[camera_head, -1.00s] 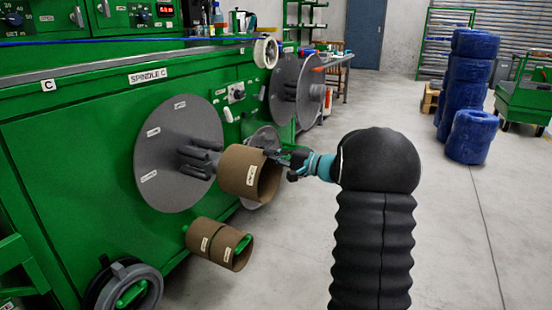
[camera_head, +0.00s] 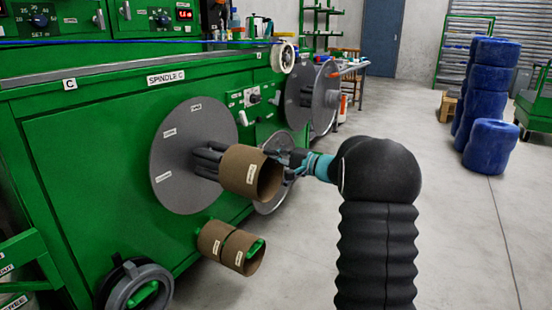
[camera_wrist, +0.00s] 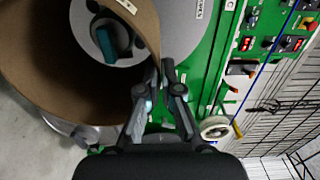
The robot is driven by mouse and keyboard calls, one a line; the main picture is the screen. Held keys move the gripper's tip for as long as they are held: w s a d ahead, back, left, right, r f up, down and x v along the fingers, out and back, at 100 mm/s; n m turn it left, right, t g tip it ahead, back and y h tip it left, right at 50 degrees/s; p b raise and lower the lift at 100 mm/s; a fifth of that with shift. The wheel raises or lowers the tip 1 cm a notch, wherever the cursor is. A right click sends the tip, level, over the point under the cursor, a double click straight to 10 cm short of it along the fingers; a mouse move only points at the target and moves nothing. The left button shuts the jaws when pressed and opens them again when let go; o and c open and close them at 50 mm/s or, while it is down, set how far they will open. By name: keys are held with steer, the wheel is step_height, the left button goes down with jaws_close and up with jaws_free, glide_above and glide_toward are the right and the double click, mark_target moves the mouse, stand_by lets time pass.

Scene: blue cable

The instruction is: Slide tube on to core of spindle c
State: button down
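The brown cardboard tube (camera_head: 237,167) is in front of spindle C, its bore facing the spindle. Spindle C has a grey disc (camera_head: 172,150) with a core of several dark grey prongs (camera_head: 206,160). In the head view the tube's left end overlaps the prong tips; I cannot tell how far they are inside. In the wrist view the core (camera_wrist: 104,32) shows through the bore of the tube (camera_wrist: 60,85). My gripper (camera_wrist: 166,72) is shut on the tube's wall at its right rim; it also shows in the head view (camera_head: 280,160).
Two more brown tubes (camera_head: 228,246) sit on a green peg below the spindle. A second grey reel (camera_head: 310,95) stands further along the green machine. Blue rolls (camera_head: 490,148) stand at right; the floor between is clear.

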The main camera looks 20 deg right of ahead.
mark_target(237, 146)
steer(key=shift+b+x, duration=1)
steer(key=shift+x, duration=5.75)
steer(key=shift+b, duration=0.5)
steer(key=shift+x, duration=1.3)
steer(key=shift+a+r, duration=0.1)
